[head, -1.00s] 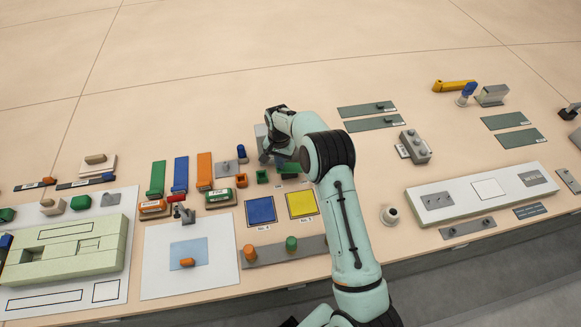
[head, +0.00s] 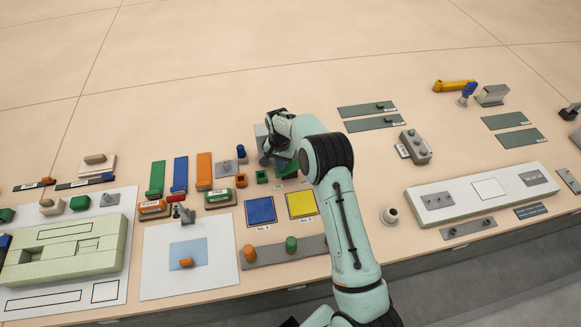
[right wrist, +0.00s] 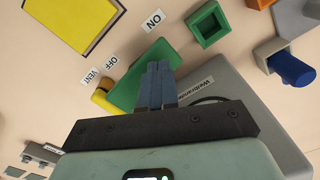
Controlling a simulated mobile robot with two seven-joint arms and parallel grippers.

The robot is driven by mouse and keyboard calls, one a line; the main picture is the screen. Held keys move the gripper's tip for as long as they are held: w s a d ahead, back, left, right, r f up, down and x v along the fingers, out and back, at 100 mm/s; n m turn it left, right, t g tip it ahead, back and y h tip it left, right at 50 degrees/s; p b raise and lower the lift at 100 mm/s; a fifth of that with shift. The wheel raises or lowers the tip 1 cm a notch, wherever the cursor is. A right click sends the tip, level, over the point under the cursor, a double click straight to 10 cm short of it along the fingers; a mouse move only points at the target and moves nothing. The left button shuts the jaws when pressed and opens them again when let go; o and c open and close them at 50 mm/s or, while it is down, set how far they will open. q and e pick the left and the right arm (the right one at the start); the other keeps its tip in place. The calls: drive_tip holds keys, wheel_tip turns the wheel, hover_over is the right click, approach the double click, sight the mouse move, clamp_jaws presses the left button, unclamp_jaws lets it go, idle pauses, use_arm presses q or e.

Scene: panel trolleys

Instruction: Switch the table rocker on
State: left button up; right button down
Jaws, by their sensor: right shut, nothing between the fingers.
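The table rocker is a green plate (right wrist: 137,88) in the right wrist view, with a white ON label (right wrist: 153,20) by one end and an OFF label (right wrist: 112,63) by the other. In the head view the green part (head: 287,169) is partly hidden by my right arm. My right gripper (right wrist: 160,68) is shut and empty, its blue-grey fingers over the green plate on the ON side. I cannot tell whether the tips press on it. In the head view the right gripper (head: 278,162) is mostly hidden by its own wrist. My left gripper is not in view.
A grey box (right wrist: 235,95) stands close beside the rocker, and a yellow knob (right wrist: 103,97) is near the VENT label (right wrist: 92,76). A green open holder (right wrist: 208,24) and a blue peg (right wrist: 295,68) are nearby. Blue (head: 261,210) and yellow (head: 301,204) squares lie in front.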

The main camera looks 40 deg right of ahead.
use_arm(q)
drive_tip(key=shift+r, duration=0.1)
use_arm(e)
drive_tip(key=shift+r, duration=0.15)
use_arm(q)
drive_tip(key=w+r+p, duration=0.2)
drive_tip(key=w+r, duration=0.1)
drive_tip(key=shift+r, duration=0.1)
use_arm(e)
wheel_tip(320, 180, up, 7)
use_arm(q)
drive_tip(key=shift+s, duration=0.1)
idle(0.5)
